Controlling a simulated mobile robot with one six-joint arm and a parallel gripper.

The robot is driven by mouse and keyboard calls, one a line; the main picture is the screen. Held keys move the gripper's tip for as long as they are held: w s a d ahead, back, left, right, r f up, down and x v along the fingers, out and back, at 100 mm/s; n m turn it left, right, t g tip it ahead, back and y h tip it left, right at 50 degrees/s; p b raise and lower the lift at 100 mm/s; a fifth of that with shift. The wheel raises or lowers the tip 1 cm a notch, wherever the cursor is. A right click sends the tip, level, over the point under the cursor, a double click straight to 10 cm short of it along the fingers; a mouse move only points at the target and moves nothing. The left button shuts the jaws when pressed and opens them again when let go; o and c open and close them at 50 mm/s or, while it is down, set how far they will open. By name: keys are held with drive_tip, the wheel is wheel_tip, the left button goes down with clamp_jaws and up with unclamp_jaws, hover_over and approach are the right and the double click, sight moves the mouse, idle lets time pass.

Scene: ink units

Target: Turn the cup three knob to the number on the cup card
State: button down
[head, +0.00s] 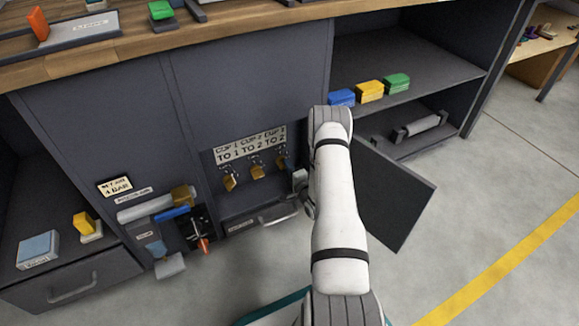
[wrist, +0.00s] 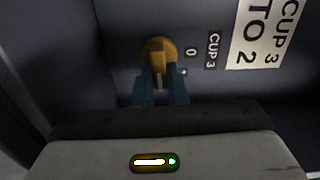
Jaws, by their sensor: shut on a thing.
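The cup three knob (wrist: 156,47) is orange-yellow and sits on a dark panel in the wrist view. A "CUP 3" label (wrist: 213,50) and a "0" mark (wrist: 191,51) are beside it. The cup card (head: 250,144) is white; its cup three part, also in the wrist view (wrist: 262,30), reads "CUP 3 TO 2". My gripper (wrist: 160,86) is shut on the knob, its two blue-grey fingers on either side of the knob's grip. In the head view my gripper (head: 284,162) covers most of this knob. The knob's other number marks are hidden or too dark to read.
Two similar yellow knobs, one left (head: 230,183) and one middle (head: 257,171), sit left of my gripper. Below is a drawer handle (head: 279,215). An open dark door (head: 395,195) stands right of my arm. A shelf holds blue, yellow (head: 370,91) and green blocks.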

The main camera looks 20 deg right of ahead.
drive_tip(key=shift+s+d+m, duration=0.1)
drive_tip(key=shift+m, duration=0.2)
drive_tip(key=c, duration=1.4)
unclamp_jaws()
drive_tip(key=shift+c, duration=0.2)
drive_tip(key=s+p, duration=0.3)
drive_tip(key=s, duration=0.4)
drive_tip(key=shift+s+d, duration=0.1)
drive_tip(key=shift+s, duration=0.3)
